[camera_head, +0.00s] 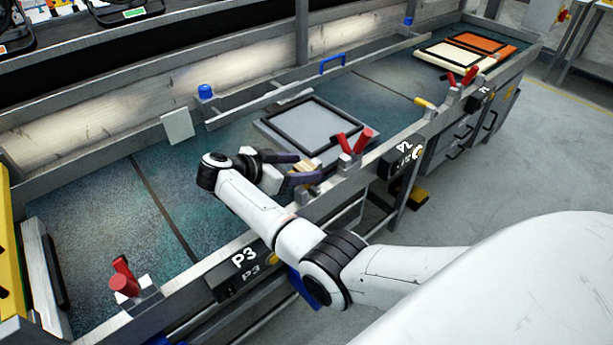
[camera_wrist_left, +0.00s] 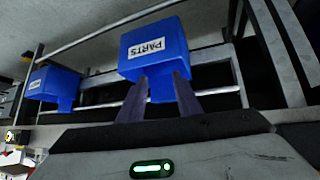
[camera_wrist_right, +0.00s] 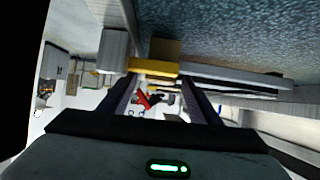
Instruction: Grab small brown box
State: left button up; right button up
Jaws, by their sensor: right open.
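A small brown box (camera_head: 303,179) sits near the front rail of the conveyor bench, just by the fingers of my right gripper (camera_head: 294,163). The gripper partly hides it. In the right wrist view, the brown box (camera_wrist_right: 166,48) appears just beyond the fingertips of my right gripper (camera_wrist_right: 160,78), which are spread with nothing held. A yellow bar (camera_wrist_right: 153,67) shows across the gap there; I cannot tell if it is part of the box. My left gripper (camera_wrist_left: 160,77) shows only in its wrist view, fingers apart and empty, in front of a blue parts bin (camera_wrist_left: 160,50).
A grey panel with a black frame (camera_head: 318,125) lies right beside the right gripper. Red-handled clamps (camera_head: 355,142) stand on the front rail (camera_head: 225,260). The bench surface (camera_head: 90,205) at left is clear. Another blue bin (camera_wrist_left: 55,84) hangs beside the first.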

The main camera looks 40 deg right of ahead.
jog(key=c, duration=1.2)
jog(key=shift+o, duration=0.2)
jog(key=shift+r, duration=0.1)
